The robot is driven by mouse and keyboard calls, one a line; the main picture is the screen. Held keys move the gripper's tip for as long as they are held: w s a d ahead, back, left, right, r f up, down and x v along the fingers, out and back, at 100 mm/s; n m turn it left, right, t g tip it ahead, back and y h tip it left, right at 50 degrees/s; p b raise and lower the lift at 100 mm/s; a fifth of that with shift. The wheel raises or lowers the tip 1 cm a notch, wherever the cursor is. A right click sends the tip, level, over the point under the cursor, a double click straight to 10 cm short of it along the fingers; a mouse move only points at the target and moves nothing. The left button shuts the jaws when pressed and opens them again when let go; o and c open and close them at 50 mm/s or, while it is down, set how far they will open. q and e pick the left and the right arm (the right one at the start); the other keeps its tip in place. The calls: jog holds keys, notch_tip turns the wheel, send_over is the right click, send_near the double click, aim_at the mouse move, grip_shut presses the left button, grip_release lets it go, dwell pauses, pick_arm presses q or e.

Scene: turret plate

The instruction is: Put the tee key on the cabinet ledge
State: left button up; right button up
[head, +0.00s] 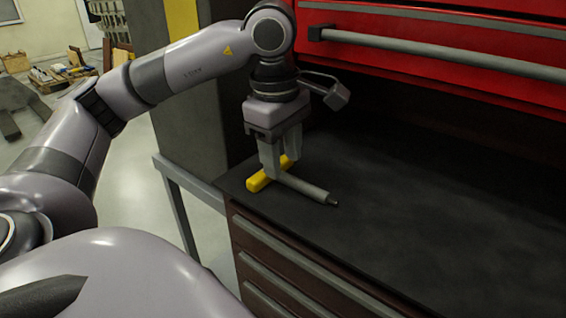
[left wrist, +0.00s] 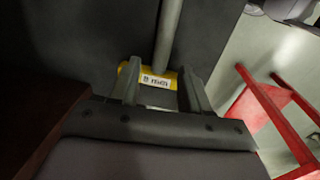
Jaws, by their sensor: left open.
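The tee key has a yellow crossbar handle (head: 263,177) and a grey shaft (head: 303,187) with a thin dark tip. It lies on the black top of the cabinet ledge (head: 420,230), near its left end. My left gripper (head: 281,168) points down over the handle, with its fingers around or just above it; contact is not clear. In the left wrist view, the handle (left wrist: 129,70) carries an "8 mm" label and shows beyond and between the open fingers (left wrist: 163,92). The shaft (left wrist: 168,35) runs away from the gripper. My right gripper is out of view.
A red drawer unit (head: 450,55) with a long grey handle (head: 440,55) overhangs the back of the ledge. Dark drawers (head: 285,255) are below the top. A grey frame (head: 180,200) stands at the left. The black top right of the key is clear.

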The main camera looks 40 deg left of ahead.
pick_arm(q)
notch_tip(320, 180, up, 9)
jog(key=s+p, duration=0.1)
jog(key=p, duration=0.2)
jog(key=shift+r, duration=0.15)
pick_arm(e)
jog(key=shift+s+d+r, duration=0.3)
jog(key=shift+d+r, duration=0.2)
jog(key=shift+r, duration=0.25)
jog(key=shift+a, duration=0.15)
